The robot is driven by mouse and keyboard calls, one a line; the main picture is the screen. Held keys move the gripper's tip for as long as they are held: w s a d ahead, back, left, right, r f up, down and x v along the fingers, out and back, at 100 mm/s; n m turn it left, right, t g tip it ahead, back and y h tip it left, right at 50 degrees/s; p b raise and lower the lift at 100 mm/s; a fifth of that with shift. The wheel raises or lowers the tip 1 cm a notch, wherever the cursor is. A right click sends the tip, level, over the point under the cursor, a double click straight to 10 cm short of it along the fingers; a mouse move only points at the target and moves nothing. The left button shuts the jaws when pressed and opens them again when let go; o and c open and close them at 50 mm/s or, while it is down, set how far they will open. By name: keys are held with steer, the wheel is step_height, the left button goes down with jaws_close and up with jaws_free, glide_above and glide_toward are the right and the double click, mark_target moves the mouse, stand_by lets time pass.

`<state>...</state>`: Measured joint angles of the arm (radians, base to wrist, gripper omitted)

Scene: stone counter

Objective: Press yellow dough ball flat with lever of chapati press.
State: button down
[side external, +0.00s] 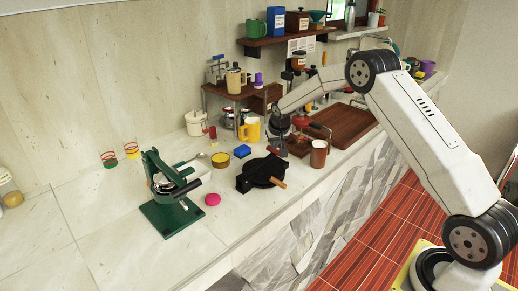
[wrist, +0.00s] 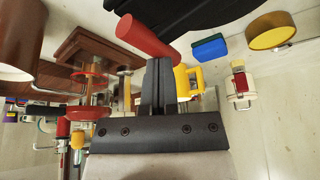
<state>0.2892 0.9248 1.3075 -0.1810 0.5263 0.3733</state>
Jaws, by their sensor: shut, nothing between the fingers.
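The black chapati press (side external: 260,172) sits on the counter with its top looking closed. No yellow dough ball can be made out; the inside of the press is hidden. My gripper (side external: 277,152) is just behind the press, pointing down. In the wrist view, my gripper's fingers (wrist: 159,66) are together and empty, close to the grip; I cannot tell whether they touch it.
A green lever press (side external: 170,195) and a pink lump (side external: 212,199) are left of the chapati press. A blue block (side external: 242,151), yellow-topped tin (side external: 220,160) and yellow mug (side external: 250,130) stand behind. A brown cup (side external: 319,154) is to the right. Front-left counter is clear.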

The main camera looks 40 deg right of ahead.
steer(key=shift+d+f, duration=0.25)
steer(key=shift+f, duration=0.2)
stand_by(0.8)
steer(key=shift+r, duration=0.1)
stand_by(0.4)
steer(key=shift+r, duration=3.4)
steer(key=shift+s+a+r, duration=0.1)
steer(key=shift+s+a, duration=0.15)
steer(key=shift+a, duration=0.1)
steer(key=s+a+n, duration=0.2)
steer(key=s+a, duration=0.4)
steer(key=s, duration=0.4)
steer(key=s+a+n+g+y, duration=0.1)
steer(key=s+a+n, duration=0.1)
steer(key=s+a, duration=0.4)
steer(key=s+a+n+y, duration=0.1)
steer(key=s+a, duration=0.6)
steer(key=s, duration=0.8)
steer(key=shift+f+n, duration=0.35)
steer(key=shift+n, duration=0.15)
